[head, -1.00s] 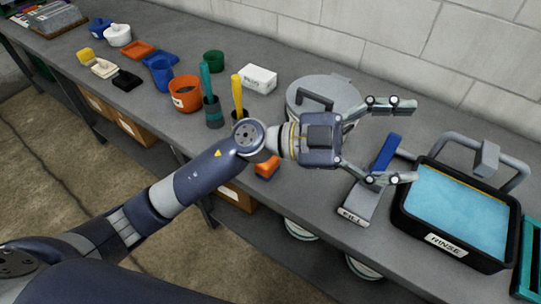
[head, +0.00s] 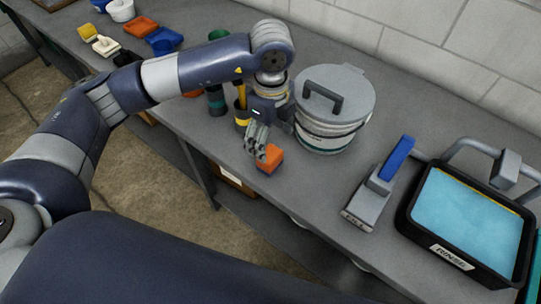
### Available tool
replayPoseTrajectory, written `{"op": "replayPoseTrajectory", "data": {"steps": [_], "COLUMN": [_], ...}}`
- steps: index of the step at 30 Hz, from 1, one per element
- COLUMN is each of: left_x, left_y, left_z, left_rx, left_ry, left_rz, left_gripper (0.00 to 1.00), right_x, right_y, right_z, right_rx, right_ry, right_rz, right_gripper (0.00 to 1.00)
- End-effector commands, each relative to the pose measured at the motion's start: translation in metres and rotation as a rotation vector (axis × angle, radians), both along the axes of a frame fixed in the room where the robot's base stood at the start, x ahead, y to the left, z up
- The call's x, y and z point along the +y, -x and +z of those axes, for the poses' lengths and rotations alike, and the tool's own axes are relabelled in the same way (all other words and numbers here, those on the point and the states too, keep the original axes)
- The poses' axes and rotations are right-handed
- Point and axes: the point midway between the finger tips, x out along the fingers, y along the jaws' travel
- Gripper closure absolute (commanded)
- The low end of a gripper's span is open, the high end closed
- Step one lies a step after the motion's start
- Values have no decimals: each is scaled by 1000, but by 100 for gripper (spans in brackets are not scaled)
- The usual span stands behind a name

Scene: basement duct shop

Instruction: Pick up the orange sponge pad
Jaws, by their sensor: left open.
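The orange sponge pad (head: 270,160) is a small block with a dark lower part, lying near the front edge of the grey bench. My left gripper (head: 256,145) points down right at the pad's left side, its fingers overlapping the pad's left edge in the picture. It is open. I cannot tell whether the fingers touch the pad or stand around it. My right gripper is not in view.
A lidded grey bucket (head: 333,110) stands just right of the gripper. A blue-handled tool (head: 380,185) and a black rinse tray (head: 440,245) with blue water are farther right. A dark green cup (head: 215,99) stands to the left. The bench front edge is close.

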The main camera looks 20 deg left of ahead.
Motion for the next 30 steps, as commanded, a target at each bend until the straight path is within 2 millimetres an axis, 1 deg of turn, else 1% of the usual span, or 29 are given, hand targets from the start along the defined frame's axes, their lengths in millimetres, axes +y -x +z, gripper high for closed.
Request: {"op": "replayPoseTrajectory", "data": {"steps": [1,3,8,11,15,18,22,27,28,29,30], "left_x": [0,0,0,1,2,1,1,0,0,0,0], "left_y": [1,1,1,3,6,5,5,5,5,5,5], "left_z": [-7,-17,-28,-37,-57,-71,-79,-79,-79,-79,-79], "left_rx": [4,4,2,6,5,3,2,2,2,2,2], "left_ry": [1,1,2,1,1,3,5,5,5,5,5], "left_rz": [1,1,0,-1,0,-1,-3,-3,-3,-3,-3], "left_gripper": [25,25,25,25,25,25,25,25,27,34,43], "right_x": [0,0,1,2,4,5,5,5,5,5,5], "right_y": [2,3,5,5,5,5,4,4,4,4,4], "right_z": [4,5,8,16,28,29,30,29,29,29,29], "right_rx": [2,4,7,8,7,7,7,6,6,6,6], "right_ry": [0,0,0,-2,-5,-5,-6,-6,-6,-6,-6], "right_rz": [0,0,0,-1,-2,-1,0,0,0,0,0], "right_gripper": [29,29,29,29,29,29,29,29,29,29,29]}}
